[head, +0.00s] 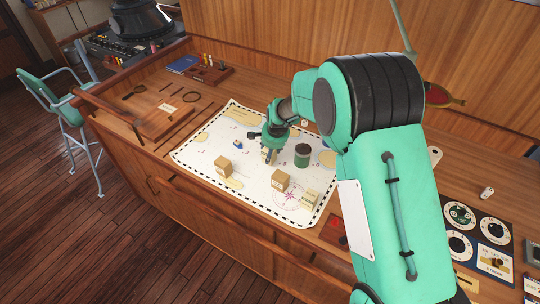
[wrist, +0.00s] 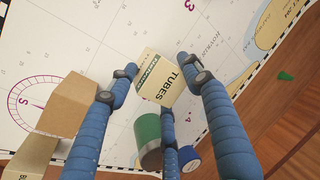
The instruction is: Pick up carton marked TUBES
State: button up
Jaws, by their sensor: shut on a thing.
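The carton marked TUBES (wrist: 160,80), a small cream box with a green label strip, sits between the blue fingers of my gripper (wrist: 160,82) in the wrist view. The fingers are shut on it, and its printed face is towards the camera. In the head view my gripper (head: 270,151) is low over the chart (head: 207,158), and the carton (head: 267,156) shows partly behind the fingers. I cannot tell whether the carton still touches the chart.
Brown cartons stand on the chart at the front left (head: 223,168), front middle (head: 280,180) and front right (head: 311,200). A dark can with a green band (head: 302,156) stands close right of my gripper. A small blue object (head: 238,145) lies left. The chart's left part is mostly clear.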

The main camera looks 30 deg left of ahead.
notch_tip(320, 180, up, 8)
jog(key=shift+f, duration=0.1)
dwell(0.8)
